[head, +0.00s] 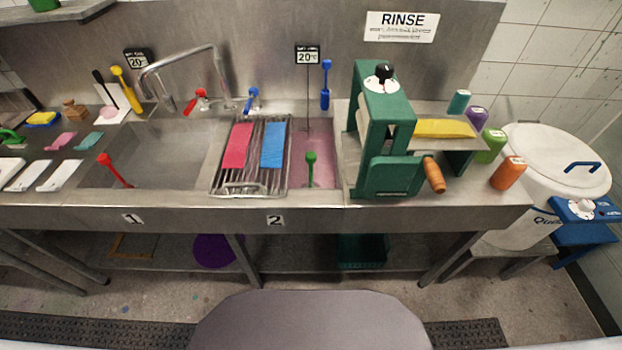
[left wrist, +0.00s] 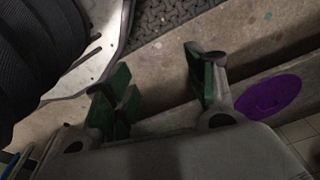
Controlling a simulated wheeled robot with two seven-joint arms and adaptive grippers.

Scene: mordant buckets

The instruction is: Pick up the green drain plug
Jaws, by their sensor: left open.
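The green drain plug (head: 310,168) stands upright in sink 2, with its knob at the top and a thin stem below. It is near the front wall of the right part of that sink, between the rack and the green mangle. Its lower end is hard to make out. My left gripper (left wrist: 160,88) shows only in the left wrist view. Its green-padded fingers are wide apart with nothing between them, above the floor area. The plug is not in that view. My right gripper is in neither view.
A wire rack (head: 250,184) with pink and blue cloths covers the left part of sink 2. The green mangle (head: 388,130) stands to its right. A red plug (head: 113,169) is in sink 1. A purple round thing (head: 213,250) lies below the counter, also in the wrist view (left wrist: 268,97).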

